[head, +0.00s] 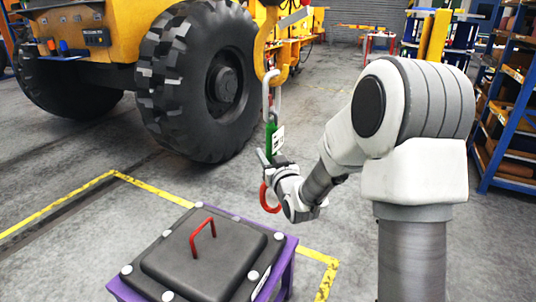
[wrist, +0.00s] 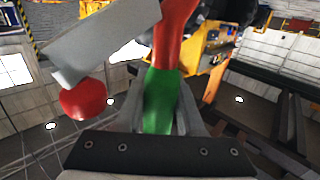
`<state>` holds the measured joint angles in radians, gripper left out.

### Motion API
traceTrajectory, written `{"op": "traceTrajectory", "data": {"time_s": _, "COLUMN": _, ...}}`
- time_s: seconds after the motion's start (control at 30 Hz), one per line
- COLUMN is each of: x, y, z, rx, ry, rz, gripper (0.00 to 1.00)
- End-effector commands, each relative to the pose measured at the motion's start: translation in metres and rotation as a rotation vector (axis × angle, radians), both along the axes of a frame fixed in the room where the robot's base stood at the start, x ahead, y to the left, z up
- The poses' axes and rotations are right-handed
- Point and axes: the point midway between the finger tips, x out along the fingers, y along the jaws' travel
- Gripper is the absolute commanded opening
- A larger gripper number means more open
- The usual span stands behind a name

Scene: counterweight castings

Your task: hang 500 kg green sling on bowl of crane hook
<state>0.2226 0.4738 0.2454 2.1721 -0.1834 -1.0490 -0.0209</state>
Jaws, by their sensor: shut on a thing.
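The yellow crane hook (head: 262,48) hangs at the top centre of the head view. A long grey link (head: 266,100) at the top of the green sling (head: 270,132) overlaps the bowl of the hook; I cannot tell whether it is seated in the bowl or in front of it. A white tag is on the sling, its writing unreadable. A red hook-like end (head: 265,197) hangs below. My gripper (head: 274,161) is shut on the sling under the link. In the wrist view the green part (wrist: 160,100) is between the fingers, with red above it.
A dark casting (head: 195,255) with a red handle (head: 203,236) sits on a purple stand (head: 285,275) below the gripper. A yellow vehicle with big tyres (head: 200,80) stands at left. Blue shelving (head: 510,115) is at right. The floor between is clear.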

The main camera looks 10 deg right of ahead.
Motion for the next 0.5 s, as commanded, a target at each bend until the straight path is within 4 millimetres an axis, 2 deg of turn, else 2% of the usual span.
{"op": "traceTrajectory", "data": {"time_s": 0.13, "x": 0.0007, "y": 0.0001, "z": 0.0036, "rx": 0.0, "ry": -0.008, "rz": 0.0, "gripper": 0.0}}
{"op": "traceTrajectory", "data": {"time_s": 0.17, "x": 0.0007, "y": 0.0001, "z": 0.0035, "rx": 0.0, "ry": -0.008, "rz": 0.0, "gripper": 0.42}}
{"op": "traceTrajectory", "data": {"time_s": 0.3, "x": 0.0004, "y": 0.0001, "z": 0.0023, "rx": 0.0, "ry": -0.005, "rz": 0.0, "gripper": 0.67}}
{"op": "traceTrajectory", "data": {"time_s": 0.33, "x": 0.0004, "y": 0.0002, "z": 0.0021, "rx": 0.0, "ry": -0.005, "rz": 0.0, "gripper": 0.72}}
{"op": "traceTrajectory", "data": {"time_s": 0.5, "x": 0.0002, "y": 0.0, "z": 0.0011, "rx": 0.0, "ry": -0.002, "rz": 0.0, "gripper": 0.72}}
